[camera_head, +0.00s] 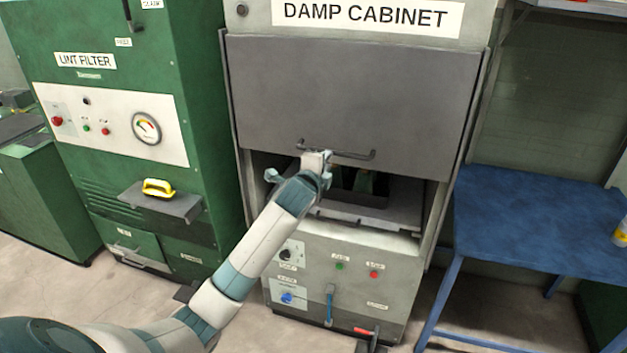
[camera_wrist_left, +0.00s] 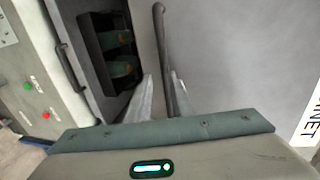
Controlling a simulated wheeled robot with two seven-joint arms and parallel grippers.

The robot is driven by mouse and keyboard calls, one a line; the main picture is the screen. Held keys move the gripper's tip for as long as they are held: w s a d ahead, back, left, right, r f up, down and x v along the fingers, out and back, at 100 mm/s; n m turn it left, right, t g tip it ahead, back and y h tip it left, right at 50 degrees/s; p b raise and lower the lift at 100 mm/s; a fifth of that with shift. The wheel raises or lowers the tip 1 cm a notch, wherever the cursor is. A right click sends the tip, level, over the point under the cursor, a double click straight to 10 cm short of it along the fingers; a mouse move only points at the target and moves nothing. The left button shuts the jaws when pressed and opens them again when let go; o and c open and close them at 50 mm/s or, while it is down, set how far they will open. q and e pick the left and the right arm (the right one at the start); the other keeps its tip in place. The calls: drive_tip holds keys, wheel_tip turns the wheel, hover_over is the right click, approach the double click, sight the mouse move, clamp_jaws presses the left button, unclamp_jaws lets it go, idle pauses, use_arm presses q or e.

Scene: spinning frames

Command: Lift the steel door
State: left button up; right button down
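The steel door (camera_head: 350,95) is a dark grey panel on the front of the damp cabinet, with an opening showing below its lower edge. Its dark bar handle (camera_head: 355,155) runs along the lower part. My left gripper (camera_head: 318,160) is at the left part of this handle. In the left wrist view the handle (camera_wrist_left: 161,35) passes between the two fingers (camera_wrist_left: 165,88), which are closed in around it. The door (camera_wrist_left: 230,60) fills the right of that view. My right gripper is not in view.
Inside the cabinet opening is a dark tray (camera_wrist_left: 90,40) with green spools. Lower down is a control panel (camera_head: 340,285). A green lint filter machine (camera_head: 195,70) stands at left, a blue table (camera_head: 530,215) at right. Bare floor lies in front.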

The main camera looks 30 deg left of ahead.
use_arm(q)
drive_tip(key=b+v, duration=0.2)
drive_tip(key=v, duration=0.8)
drive_tip(key=shift+s, duration=0.35)
